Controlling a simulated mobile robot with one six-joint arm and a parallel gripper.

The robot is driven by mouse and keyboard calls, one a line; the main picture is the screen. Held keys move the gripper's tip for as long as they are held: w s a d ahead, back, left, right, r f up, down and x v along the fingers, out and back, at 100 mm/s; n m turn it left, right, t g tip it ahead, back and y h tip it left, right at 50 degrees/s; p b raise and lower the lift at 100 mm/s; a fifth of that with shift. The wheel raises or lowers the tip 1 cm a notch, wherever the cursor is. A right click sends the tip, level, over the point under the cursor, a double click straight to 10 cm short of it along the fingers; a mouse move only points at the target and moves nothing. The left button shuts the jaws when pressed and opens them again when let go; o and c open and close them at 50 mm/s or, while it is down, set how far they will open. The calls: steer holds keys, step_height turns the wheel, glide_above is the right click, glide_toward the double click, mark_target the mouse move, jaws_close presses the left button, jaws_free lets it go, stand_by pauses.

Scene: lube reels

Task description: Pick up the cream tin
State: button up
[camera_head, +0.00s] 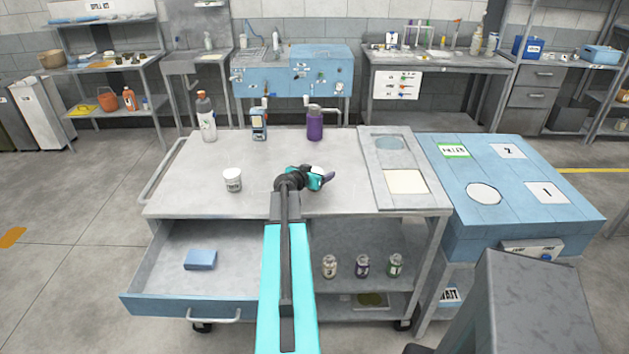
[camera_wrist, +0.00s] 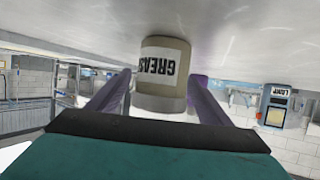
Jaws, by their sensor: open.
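The cream tin (camera_wrist: 163,75), with a white label reading GREASE, shows upside down in the wrist view. It stands on the grey bench top, directly ahead of my gripper (camera_wrist: 160,92). The two purple fingers are open, one on each side of the tin, with gaps visible between them and its sides. In the head view my gripper (camera_head: 322,177) is low over the middle of the bench. A pale patch of what appears to be the tin (camera_head: 318,170) shows behind it; the rest is hidden.
A white labelled tub (camera_head: 232,180) stands left on the bench (camera_head: 190,205). A bottle (camera_head: 206,118), a blue can (camera_head: 259,123) and a purple bottle (camera_head: 314,123) stand along its back. A drawer (camera_head: 185,305) is open below. A blue cabinet (camera_head: 520,220) stands right.

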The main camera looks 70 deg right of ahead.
stand_by(0.5)
steer(key=c, duration=1.2)
steer(key=shift+r, duration=0.15)
